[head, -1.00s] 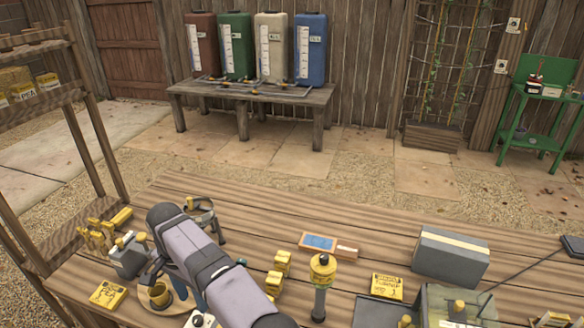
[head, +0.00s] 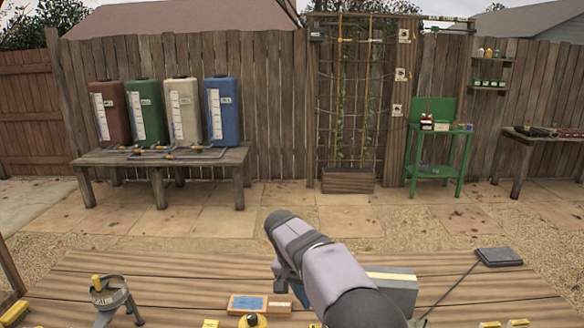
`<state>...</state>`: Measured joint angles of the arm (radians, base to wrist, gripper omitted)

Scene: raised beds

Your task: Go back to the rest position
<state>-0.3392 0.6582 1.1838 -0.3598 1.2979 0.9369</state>
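My grey and black arm rises from the bottom edge right of the middle in the head view, with its raised bend over the far part of the wooden table (head: 150,268). A short part of the arm drops behind that bend toward the table. The fingertips of my gripper are hidden behind my own arm, so I cannot see whether they hold anything.
A grey box (head: 392,292) stands just right of my arm. A blue-topped tray (head: 248,304) and a ring stand (head: 112,298) are to its left. A flat dark pad (head: 499,257) with a cable lies at right. The far left tabletop is mostly clear.

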